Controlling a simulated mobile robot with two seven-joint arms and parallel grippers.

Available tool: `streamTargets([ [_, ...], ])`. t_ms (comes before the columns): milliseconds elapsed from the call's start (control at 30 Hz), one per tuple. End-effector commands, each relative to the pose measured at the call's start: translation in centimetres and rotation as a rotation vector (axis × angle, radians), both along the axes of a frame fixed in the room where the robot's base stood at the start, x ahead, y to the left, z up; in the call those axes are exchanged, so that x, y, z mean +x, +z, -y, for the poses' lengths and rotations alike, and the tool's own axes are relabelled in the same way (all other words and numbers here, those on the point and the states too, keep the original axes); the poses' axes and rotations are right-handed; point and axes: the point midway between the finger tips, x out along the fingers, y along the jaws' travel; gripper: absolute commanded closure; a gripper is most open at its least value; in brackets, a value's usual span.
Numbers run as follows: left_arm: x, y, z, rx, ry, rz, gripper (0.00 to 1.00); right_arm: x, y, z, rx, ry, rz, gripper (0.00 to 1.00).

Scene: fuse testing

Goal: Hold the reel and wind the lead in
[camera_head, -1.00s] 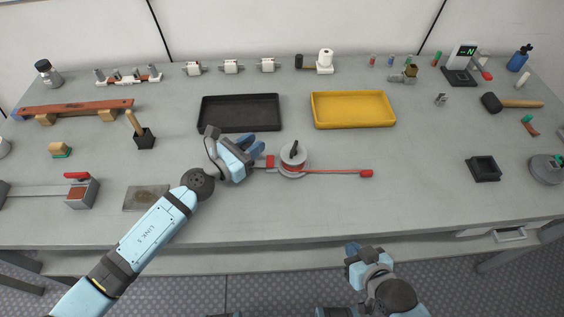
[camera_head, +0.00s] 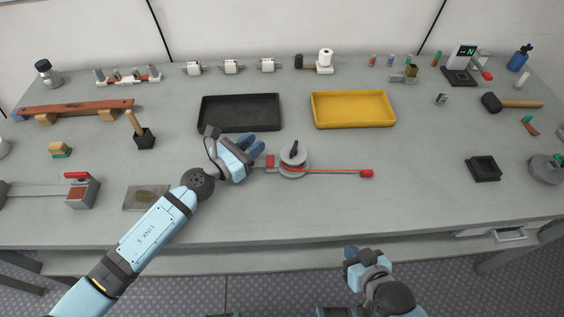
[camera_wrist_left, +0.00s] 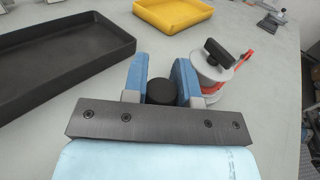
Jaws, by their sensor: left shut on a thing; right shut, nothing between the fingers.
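The reel (camera_head: 293,163) is a pale grey round drum with a black crank knob on top, and a red block (camera_head: 270,161) sits at its left side. The red lead (camera_head: 330,171) runs right from it across the table to a red end piece (camera_head: 366,173). My left gripper (camera_head: 256,154) is beside the reel's left side. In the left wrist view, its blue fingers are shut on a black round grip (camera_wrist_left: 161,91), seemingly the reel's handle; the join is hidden. The reel also shows there (camera_wrist_left: 212,75). My right gripper (camera_head: 352,252) is shut and empty, in front of the table edge.
A black tray (camera_head: 240,127) and a yellow tray (camera_head: 354,122) lie behind the reel. A grey plate (camera_head: 146,197) lies left, beside my left arm. A small black square holder (camera_head: 483,168) stands at right. The table front right of the reel is clear.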

Motion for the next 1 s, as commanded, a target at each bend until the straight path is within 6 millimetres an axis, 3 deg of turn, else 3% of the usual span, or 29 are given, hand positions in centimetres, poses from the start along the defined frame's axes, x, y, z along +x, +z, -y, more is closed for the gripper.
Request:
streamTargets([
  [33, 0.00, -0.02, -0.01, 0.000, 0.000, 0.000, 1.00, 0.04, 0.07, 0.02, -0.001, 0.000, 0.001, 1.00],
  [67, 0.00, -0.02, -0.01, 0.000, 0.000, 0.000, 0.78, 0.07, 0.10, 0.04, -0.001, 0.001, 0.002, 1.00],
  [167, 0.00, -0.02, -0.01, 0.000, 0.000, 0.000, 1.00, 0.16, 0.18, 0.14, -0.004, 0.004, 0.006, 1.00],
  [1000, -0.03, -0.41, -0.01, 0.001, 0.000, -0.001, 1.00, 0.39, -0.17, 0.05, -0.001, 0.000, 0.007, 1.00],
])
